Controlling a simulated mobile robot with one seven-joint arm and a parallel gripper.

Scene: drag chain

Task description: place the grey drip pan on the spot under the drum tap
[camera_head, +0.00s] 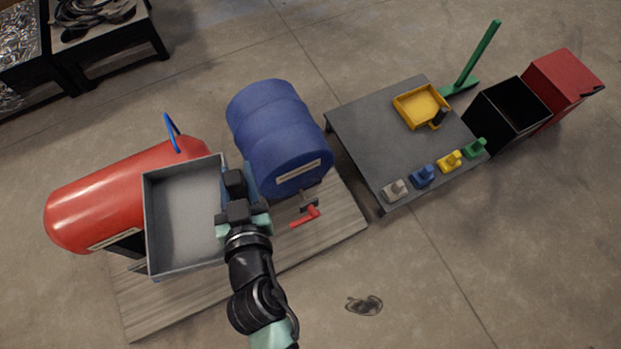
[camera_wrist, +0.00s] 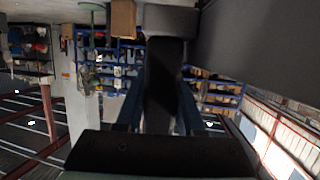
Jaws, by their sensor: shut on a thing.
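The grey drip pan (camera_head: 187,215) is a shallow square tray in the head view, held up in front of the red tank. My gripper (camera_head: 232,195) is shut on its right-hand side. The blue drum (camera_head: 275,135) lies on its side just right of my gripper. Its tap, with a red handle (camera_head: 306,216), is at the drum's lower front end. A dark stain (camera_head: 364,305) is on the floor, below and right of the tap in the picture. In the wrist view, a dark shape between the fingers (camera_wrist: 165,85) is too dim to make out well.
The red tank (camera_head: 95,200) and the drum are at a wooden platform (camera_head: 290,250). A black bin (camera_head: 507,108) and a red bin (camera_head: 565,85) stand at right. The front floor is mostly clear.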

